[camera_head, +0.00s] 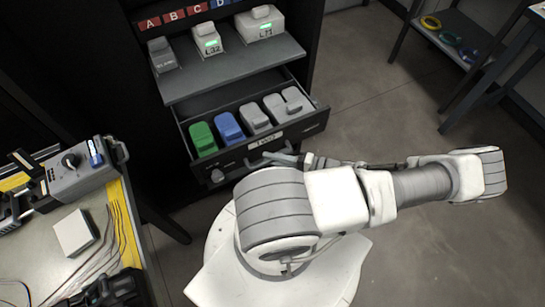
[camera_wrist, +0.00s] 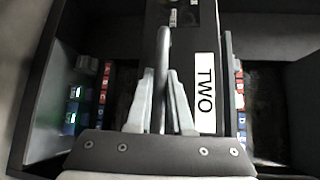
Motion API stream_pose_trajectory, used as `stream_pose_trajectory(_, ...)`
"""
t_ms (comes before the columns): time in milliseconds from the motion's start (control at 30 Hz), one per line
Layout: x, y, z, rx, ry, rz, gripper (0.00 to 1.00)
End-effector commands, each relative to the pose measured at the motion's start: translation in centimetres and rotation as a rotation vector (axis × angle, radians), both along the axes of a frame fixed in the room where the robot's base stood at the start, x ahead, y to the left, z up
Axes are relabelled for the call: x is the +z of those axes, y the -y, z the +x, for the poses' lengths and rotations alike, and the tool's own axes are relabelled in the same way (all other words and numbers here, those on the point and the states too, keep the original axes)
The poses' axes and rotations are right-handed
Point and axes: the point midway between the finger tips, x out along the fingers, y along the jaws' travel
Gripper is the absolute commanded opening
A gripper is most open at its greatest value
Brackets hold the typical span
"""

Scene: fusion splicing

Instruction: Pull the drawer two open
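Drawer two (camera_head: 311,124) stands pulled out of the dark cabinet, with green, blue and grey blocks in it. A white label reading TWO (camera_wrist: 205,94) is on its front in the wrist view. Its bar handle (camera_wrist: 162,50) runs between the two fingers of my gripper (camera_wrist: 161,80). The fingers are close on both sides of the bar and look shut on it. In the head view, my gripper (camera_head: 283,158) is at the drawer front and my arm partly hides it.
A shelf (camera_head: 235,72) above the drawer holds several grey devices under lettered tags. A workbench (camera_head: 125,225) with tools and cables is at the left. Another table (camera_head: 455,35) stands at the upper right. The floor (camera_head: 375,115) right of the cabinet is clear.

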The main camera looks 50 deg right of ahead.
Motion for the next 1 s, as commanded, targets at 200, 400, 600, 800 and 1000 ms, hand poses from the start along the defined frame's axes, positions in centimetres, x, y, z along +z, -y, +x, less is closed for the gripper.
stream_pose_trajectory(200,0.0,0.1,0.0,-0.001,-0.001,-0.001,0.48)
stream_pose_trajectory(400,0.0,0.0,0.0,-0.001,0.000,0.000,0.48)
stream_pose_trajectory(600,0.0,0.1,0.0,0.000,0.000,0.000,0.48)
stream_pose_trajectory(800,0.3,0.8,-1.8,-0.001,-0.003,-0.002,0.48)
stream_pose_trajectory(1000,1.0,2.4,-6.2,-0.003,-0.006,-0.004,0.48)
